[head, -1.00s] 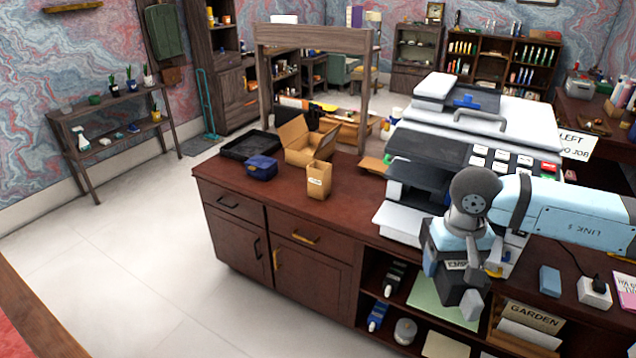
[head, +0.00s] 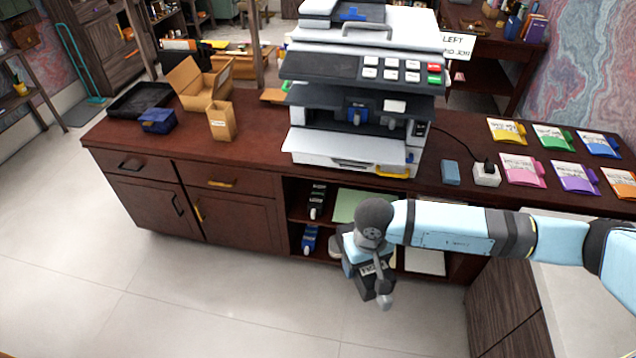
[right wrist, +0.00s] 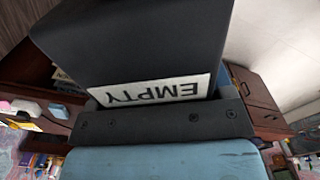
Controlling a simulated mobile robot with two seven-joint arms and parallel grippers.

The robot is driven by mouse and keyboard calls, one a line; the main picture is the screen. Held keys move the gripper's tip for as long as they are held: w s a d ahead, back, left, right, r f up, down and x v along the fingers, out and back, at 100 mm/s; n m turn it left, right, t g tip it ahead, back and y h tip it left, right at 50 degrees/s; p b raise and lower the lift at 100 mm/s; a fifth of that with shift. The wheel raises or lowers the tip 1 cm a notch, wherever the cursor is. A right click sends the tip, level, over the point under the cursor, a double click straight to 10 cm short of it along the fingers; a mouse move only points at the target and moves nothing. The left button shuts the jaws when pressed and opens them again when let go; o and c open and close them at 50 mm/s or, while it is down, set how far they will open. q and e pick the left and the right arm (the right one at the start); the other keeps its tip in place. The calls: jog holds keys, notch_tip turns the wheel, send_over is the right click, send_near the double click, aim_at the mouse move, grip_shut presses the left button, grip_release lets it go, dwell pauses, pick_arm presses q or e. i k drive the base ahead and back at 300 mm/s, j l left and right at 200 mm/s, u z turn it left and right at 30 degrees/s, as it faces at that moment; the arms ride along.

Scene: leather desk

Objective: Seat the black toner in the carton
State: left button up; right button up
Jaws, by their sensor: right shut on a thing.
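My right gripper (head: 368,262) is shut on a black toner cartridge (head: 366,287) with a white label. It holds the cartridge in the air in front of the desk, with a grey tip pointing down. In the right wrist view the black cartridge (right wrist: 140,45) fills the upper middle and its label reads EMPTY upside down. An open cardboard carton (head: 203,86) with raised flaps stands on the left of the desk, well away from the gripper. A smaller tan open-topped box (head: 221,122) stands just in front of it. The left gripper is out of view.
A large printer (head: 350,110) stands mid-desk. A black tray (head: 140,99) and blue box (head: 158,120) are at the left. A blue block (head: 451,172), white socket (head: 486,174) and coloured packets (head: 523,169) lie right. Another black cartridge (head: 318,197) is on the shelf below. The floor in front is clear.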

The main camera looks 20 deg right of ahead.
aim_at(220, 106)
jog(key=i+z, duration=0.1)
jog(key=z, duration=5.45)
jog(key=k+z, duration=0.1)
jog(key=k, duration=0.75)
jog(key=k+u, duration=0.3)
jog(key=k+j+u, duration=0.1)
jog(key=k+u, duration=0.2)
jog(key=k, duration=0.2)
jog(key=k+u, duration=0.7)
jog(key=k, duration=0.15)
jog(key=k+j+u, duration=0.1)
jog(key=k+u, duration=0.25)
jog(key=k, duration=0.5)
